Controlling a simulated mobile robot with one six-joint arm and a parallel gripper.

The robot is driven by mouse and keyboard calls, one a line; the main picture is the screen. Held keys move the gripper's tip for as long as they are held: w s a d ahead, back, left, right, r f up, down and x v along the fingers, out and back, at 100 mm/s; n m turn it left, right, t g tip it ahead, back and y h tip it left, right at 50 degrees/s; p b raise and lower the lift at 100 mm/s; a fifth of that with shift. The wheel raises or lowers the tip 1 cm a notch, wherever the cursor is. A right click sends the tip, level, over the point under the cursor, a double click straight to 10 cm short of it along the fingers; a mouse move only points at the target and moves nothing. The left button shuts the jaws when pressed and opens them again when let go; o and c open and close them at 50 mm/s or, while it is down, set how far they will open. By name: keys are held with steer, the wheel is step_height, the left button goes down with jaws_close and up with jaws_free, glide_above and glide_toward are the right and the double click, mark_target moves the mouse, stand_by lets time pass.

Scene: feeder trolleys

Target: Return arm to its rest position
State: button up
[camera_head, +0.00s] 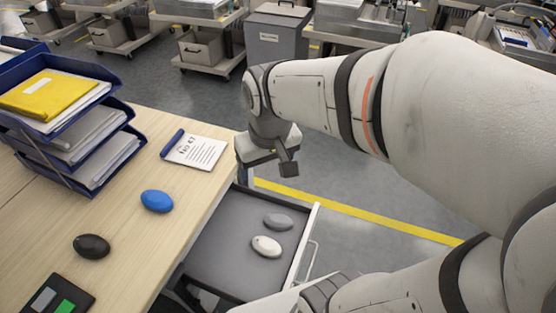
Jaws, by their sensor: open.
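My arm reaches in from the right side of the head view, bent at the elbow, with its end over the far edge of the open drawer. My gripper (266,165) is at the end, pointing down near the desk's right edge. It is open, and I see nothing between its fingers. The gripper hangs above and beyond the drawer's contents, apart from the white oval object (267,247) and the grey oval object (278,222) lying in the drawer. Part of the gripper is hidden by its own wrist.
The pulled-out drawer (215,262) juts from the wooden desk (150,248). On the desk are a blue oval (157,201), a black oval (92,246), a notepad (197,152) and a blue tray stack (62,165). Trolleys (213,45) and a grey bin (278,38) stand behind open floor.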

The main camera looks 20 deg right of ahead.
steer(key=shift+m, duration=0.7)
steer(key=s+d, duration=0.3)
steer(key=s, duration=0.1)
steer(key=shift+f, duration=0.4)
